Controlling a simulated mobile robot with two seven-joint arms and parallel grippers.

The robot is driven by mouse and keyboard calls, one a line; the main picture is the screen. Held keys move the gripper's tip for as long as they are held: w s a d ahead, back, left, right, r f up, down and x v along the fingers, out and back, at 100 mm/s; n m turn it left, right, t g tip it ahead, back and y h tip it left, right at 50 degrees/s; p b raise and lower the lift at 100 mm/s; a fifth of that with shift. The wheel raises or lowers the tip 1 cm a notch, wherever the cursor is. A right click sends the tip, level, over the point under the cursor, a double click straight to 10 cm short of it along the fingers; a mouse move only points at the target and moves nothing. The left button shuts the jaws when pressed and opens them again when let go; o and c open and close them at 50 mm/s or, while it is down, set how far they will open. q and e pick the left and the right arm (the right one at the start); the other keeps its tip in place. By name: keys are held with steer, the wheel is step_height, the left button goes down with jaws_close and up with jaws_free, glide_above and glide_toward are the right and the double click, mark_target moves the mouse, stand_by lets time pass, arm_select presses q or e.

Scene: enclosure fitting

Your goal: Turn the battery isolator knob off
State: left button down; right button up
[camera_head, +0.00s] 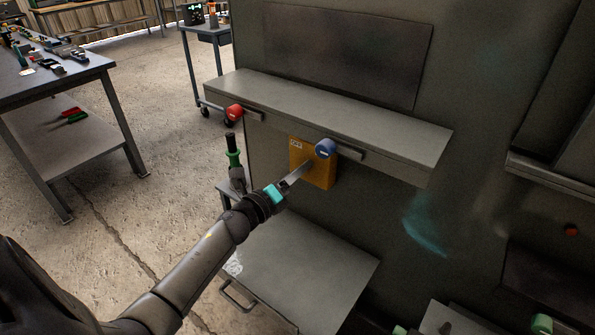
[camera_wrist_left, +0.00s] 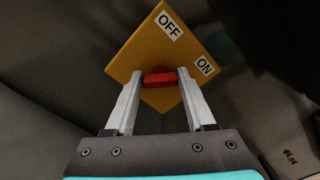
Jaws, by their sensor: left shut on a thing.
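The isolator's yellow plate (camera_head: 322,178) is on the enclosure's front, under a projecting grey ledge. In the left wrist view the plate (camera_wrist_left: 148,45) looks turned like a diamond, with an OFF label (camera_wrist_left: 168,25) and an ON label (camera_wrist_left: 205,67). The red knob (camera_wrist_left: 159,79) sits on the plate between the fingers. My left gripper (camera_head: 306,164) reaches up to the plate, and in the wrist view its two fingers (camera_wrist_left: 159,82) are shut on the red knob, one on each side. The head view hides the knob behind the gripper. My right gripper is in neither view.
The grey ledge (camera_head: 330,112) overhangs the plate, with a red knob (camera_head: 234,112) and a blue knob (camera_head: 325,148) on its front. A lower grey surface (camera_head: 300,262) lies beneath my arm. A workbench (camera_head: 60,85) with tools stands at left.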

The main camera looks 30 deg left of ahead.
arm_select(q)
steer(key=shift+f+n+p, duration=0.15)
steer(key=shift+n+p, duration=1.25)
steer(key=shift+n, duration=2.85)
steer(key=shift+f+n+p, duration=0.15)
steer(key=shift+n+p, duration=1.25)
steer(key=shift+n, duration=2.85)
steer(key=shift+c, duration=1.2)
jaws_free()
steer(key=s+a+p, duration=0.1)
steer(key=s+p, duration=0.1)
steer(key=s, duration=1.3)
